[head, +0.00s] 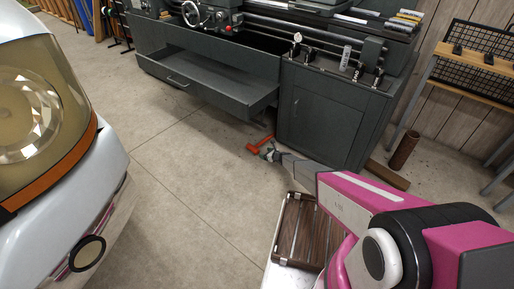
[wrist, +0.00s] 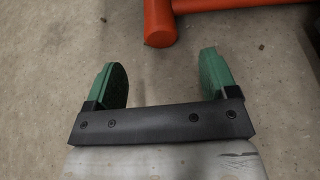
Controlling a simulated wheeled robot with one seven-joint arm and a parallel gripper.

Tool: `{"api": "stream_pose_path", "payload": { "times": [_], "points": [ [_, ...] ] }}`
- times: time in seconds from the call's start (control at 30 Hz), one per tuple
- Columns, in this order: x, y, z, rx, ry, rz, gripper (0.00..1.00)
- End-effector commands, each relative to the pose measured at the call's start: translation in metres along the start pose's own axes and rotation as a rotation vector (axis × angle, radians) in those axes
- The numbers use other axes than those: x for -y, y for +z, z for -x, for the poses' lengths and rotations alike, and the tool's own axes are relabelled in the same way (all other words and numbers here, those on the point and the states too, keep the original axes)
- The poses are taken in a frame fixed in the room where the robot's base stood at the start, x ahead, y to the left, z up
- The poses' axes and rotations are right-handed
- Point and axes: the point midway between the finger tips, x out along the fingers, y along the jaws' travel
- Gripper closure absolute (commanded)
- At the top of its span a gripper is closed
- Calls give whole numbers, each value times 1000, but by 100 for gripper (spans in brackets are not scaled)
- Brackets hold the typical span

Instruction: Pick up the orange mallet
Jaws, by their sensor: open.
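The orange mallet (head: 257,146) lies on the concrete floor in the head view, in front of the grey lathe. In the wrist view part of the orange mallet (wrist: 159,22) shows at the top edge, with one piece pointing down and another running off to the right. The rest of it is cut off by the frame. My gripper (wrist: 162,75) is open, its two green fingers apart with only floor between them. The mallet is just beyond the fingertips, apart from them. In the head view my gripper (head: 268,153) is close beside the mallet.
The grey lathe (head: 330,115) with its open drawer (head: 215,90) stands behind the mallet. A brown slatted panel (head: 296,232) lies near my arm. A rusty cylinder (head: 404,150) stands at right. A white vehicle with a headlamp (head: 38,105) fills the left. The floor between is clear.

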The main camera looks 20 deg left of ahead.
Motion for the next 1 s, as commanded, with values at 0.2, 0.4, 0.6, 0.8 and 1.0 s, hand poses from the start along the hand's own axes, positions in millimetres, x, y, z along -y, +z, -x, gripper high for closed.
{"api": "stream_pose_path", "payload": {
  "times": [0.2, 0.4, 0.6, 0.8, 1.0],
  "points": [
    [0, 0, -33, 0, 2, 3, 21],
    [0, 0, -44, 0, 2, 4, 21],
    [0, -1, -72, 0, 2, 5, 21],
    [-1, -1, -88, 0, 1, 4, 21],
    [-1, 0, -87, -1, 1, 4, 27]
  ]
}}
